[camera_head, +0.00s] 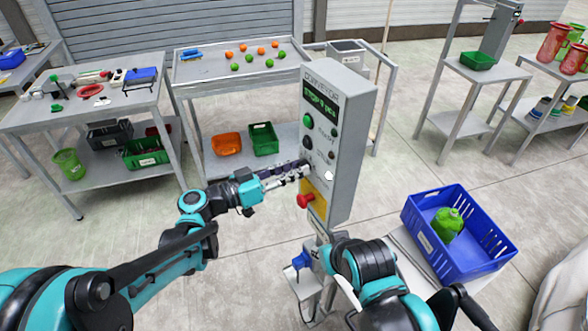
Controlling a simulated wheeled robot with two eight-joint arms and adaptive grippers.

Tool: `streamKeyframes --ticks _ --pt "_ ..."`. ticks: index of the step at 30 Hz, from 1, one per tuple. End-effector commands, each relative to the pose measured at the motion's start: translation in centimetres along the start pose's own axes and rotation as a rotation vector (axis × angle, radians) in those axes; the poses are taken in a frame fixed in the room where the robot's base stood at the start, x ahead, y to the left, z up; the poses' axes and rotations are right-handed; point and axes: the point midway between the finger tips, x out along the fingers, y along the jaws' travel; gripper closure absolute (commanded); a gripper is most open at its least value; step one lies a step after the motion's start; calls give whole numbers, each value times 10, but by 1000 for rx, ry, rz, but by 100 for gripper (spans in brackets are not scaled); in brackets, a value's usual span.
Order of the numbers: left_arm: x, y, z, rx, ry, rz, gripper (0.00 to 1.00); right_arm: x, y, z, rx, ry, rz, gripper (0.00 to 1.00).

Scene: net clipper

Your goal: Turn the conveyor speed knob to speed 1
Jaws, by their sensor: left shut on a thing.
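The grey conveyor control box (352,130) stands upright on a post in the middle. Its front has a green-lettered display (320,101), a green button (308,120), a dark round control (308,142) and a red stop button (306,200) on a yellow plate. My left gripper (304,169) comes in from the left and reaches the panel between the dark control and the stop button. It is shut on what seems to be the speed knob, which its fingers hide. I cannot read the setting. My right arm shows at the bottom, but I cannot make out its gripper.
A blue crate (478,262) holding a green netted bundle (447,224) stands at right. A blue-handled device (301,261) sits below the box. Behind are a table with orange and green balls (236,67), a tool table (30,112) and shelves (460,122). Floor between them is clear.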

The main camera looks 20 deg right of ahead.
Motion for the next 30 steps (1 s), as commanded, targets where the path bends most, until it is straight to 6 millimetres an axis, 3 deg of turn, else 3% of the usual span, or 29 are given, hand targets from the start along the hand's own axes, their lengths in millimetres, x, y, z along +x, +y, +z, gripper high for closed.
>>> streamKeyframes --ticks 30 --pt "0 -3 2 -916 0 -1 100 6 0 5 0 0 0 73"
